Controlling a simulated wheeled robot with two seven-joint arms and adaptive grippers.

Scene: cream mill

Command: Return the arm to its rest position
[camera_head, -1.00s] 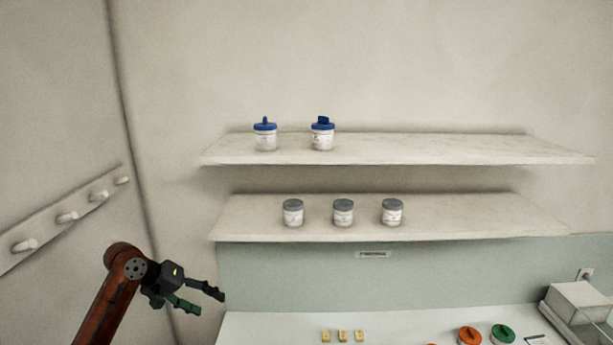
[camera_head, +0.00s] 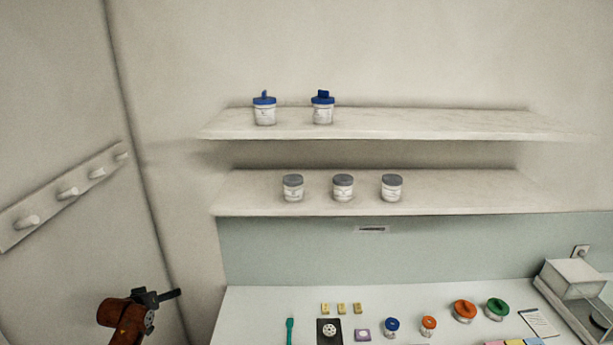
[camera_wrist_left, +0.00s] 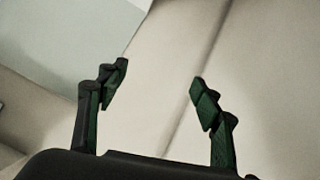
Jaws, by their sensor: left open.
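My left arm, rust-coloured, comes in at the lower left of the head view. My left gripper (camera_head: 166,295) is dark and stands in front of the wall, left of the counter and below the shelves. In the left wrist view the left gripper (camera_wrist_left: 160,88) has its two fingers wide apart with nothing between them. My right gripper is not in view.
An upper shelf (camera_head: 420,124) holds two blue-lidded jars. A lower shelf (camera_head: 470,193) holds three grey-lidded jars. A peg rail (camera_head: 65,195) is on the left wall.

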